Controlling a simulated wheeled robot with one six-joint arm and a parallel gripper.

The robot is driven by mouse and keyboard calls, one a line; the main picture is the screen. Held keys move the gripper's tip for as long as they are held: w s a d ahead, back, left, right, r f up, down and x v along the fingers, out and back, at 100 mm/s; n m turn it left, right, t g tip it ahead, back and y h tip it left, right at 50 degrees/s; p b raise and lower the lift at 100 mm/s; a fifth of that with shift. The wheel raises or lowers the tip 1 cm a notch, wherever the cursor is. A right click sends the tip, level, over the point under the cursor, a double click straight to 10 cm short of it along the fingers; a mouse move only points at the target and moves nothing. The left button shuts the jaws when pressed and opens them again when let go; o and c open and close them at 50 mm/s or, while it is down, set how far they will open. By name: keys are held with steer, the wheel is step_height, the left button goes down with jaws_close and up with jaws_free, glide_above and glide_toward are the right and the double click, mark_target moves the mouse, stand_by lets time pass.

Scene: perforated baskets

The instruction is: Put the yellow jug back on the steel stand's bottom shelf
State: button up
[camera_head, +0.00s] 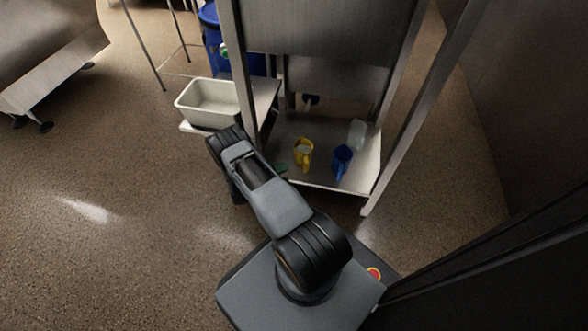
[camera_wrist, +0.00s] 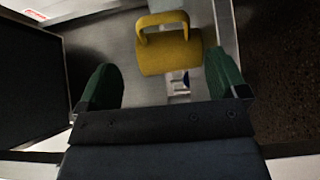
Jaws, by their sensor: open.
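The yellow jug (camera_head: 302,156) stands on the bottom shelf (camera_head: 325,181) of the steel stand (camera_head: 244,85). In the wrist view the jug (camera_wrist: 170,54) lies just beyond my gripper's fingertips, its handle at the top of the picture. My gripper (camera_wrist: 163,78) is open, with two green fingers set wide apart and nothing between them. In the head view only a bit of a green finger shows, left of the jug at the shelf's edge; my arm hides the rest.
A blue jug (camera_head: 342,159) stands right of the yellow one, with a clear container (camera_head: 357,133) behind it. Stand legs rise at the shelf's corners. A pale grey tub (camera_head: 208,101) sits to the left, near a blue bin (camera_head: 211,35). The floor at left is open.

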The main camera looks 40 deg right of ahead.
steer(key=a+r+y, duration=0.5)
steer(key=r, duration=0.6)
steer(key=a+r+y, duration=0.4)
steer(key=a+r, duration=0.1)
steer(key=r, duration=0.5)
steer(key=s+a+r+n+t+y, duration=0.2)
steer(key=s+a+r+t+y, duration=0.2)
steer(key=a+r, duration=0.2)
steer(key=s+a+r+n+t+y, duration=0.1)
steer(key=s+a+r+t+y, duration=0.3)
steer(key=a+r, duration=0.2)
steer(key=shift+s+a+r+n+t, duration=0.15)
steer(key=shift+r+n+t, duration=0.2)
steer(key=shift+r, duration=0.55)
steer(key=shift+r, duration=0.1)
